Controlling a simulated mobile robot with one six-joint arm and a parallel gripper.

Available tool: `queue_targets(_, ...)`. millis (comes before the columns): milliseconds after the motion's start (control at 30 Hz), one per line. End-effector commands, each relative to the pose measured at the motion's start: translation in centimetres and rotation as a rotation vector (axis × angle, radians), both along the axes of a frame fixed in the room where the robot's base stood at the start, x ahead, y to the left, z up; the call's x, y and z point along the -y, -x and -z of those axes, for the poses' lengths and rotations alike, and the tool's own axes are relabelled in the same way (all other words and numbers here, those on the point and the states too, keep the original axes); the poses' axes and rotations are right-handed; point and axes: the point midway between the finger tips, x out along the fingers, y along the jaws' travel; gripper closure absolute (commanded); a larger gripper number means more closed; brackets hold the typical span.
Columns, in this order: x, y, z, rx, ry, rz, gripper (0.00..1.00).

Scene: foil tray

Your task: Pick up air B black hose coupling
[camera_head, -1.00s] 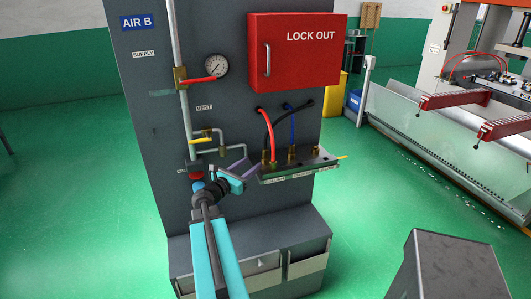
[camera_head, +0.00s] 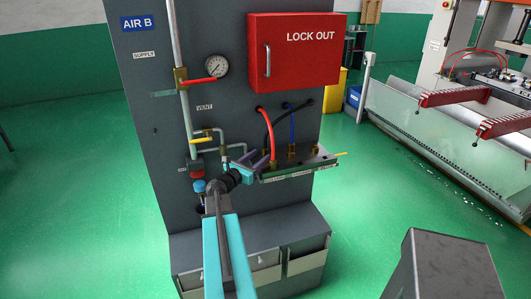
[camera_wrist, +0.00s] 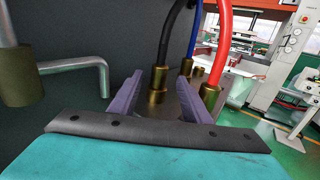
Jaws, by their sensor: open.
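The black hose (camera_wrist: 177,30) ends in a brass coupling (camera_wrist: 158,80), which stands upright in the wrist view. My gripper (camera_wrist: 172,85) is open, with its two purple fingers on either side of the coupling's base area. The coupling lies nearer the left finger, and I cannot tell whether it is fully between the fingertips. In the head view my gripper (camera_head: 257,157) is at the left end of the metal shelf (camera_head: 300,168). There the gripper partly hides the black coupling.
The red hose coupling (camera_wrist: 211,97) stands close by the right finger, and the blue hose coupling (camera_wrist: 187,67) is behind. A bent grey pipe (camera_wrist: 80,68) and a brass fitting (camera_wrist: 16,75) are at left. The red lock-out box (camera_head: 294,52) is above.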

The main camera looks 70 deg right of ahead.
Motion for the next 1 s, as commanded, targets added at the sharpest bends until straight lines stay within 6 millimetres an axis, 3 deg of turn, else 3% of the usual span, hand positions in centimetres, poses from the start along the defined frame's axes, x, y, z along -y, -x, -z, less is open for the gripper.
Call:
queue_targets(667, 4.8, 1.1, 0.1, 0.000, 0.000, 0.002, 0.57)
queue_targets(1000, 5.1, 1.3, 0.2, 0.000, 0.000, 0.001, 0.57)
